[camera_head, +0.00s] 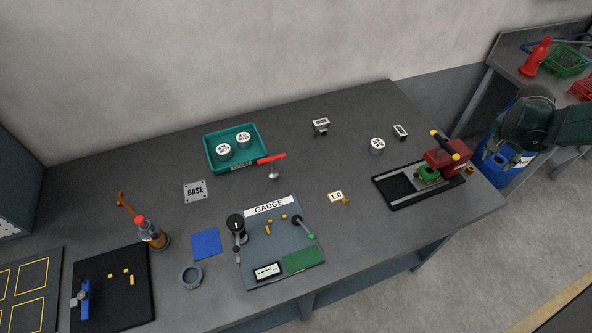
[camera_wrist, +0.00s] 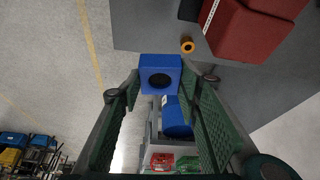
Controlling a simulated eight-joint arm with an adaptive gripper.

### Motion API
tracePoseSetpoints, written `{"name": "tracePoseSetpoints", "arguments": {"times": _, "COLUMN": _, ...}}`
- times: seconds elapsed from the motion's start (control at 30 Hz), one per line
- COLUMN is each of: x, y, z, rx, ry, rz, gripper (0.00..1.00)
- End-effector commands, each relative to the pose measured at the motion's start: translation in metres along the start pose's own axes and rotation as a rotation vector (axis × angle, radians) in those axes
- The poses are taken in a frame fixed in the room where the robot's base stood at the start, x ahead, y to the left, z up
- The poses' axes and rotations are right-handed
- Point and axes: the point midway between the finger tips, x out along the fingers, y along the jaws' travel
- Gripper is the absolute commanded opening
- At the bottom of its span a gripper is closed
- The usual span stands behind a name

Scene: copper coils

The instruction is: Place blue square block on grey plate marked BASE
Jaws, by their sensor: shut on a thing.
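The blue square block (camera_wrist: 161,63) has a round dark hole and sits between the fingertips of my gripper (camera_wrist: 160,84) in the wrist view. My gripper is shut on it. In the head view my gripper (camera_head: 522,122) is at the far right, past the table's right end and above a blue drum. I cannot make out the block clearly there. The grey plate marked BASE (camera_head: 195,191) lies flat on the left half of the table, bare, far to the left of my gripper.
A teal tray (camera_head: 209,158) with white round pieces and a red-handled tool stand near the plate. A red machine (camera_head: 447,160) stands at the table's right end, near the blue drum (camera_head: 497,165).

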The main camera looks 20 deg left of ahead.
Motion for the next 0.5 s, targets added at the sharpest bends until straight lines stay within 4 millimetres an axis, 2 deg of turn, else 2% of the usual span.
{"name": "tracePoseSetpoints", "arguments": {"times": 0.2, "x": -0.03, "y": -0.037, "z": -0.006, "rx": -0.155, "ry": 0.0, "rz": -0.064, "gripper": 0.18}}
{"name": "tracePoseSetpoints", "arguments": {"times": 0.5, "x": -0.067, "y": -0.076, "z": -0.011, "rx": -0.328, "ry": 0.009, "rz": -0.135, "gripper": 0.18}}
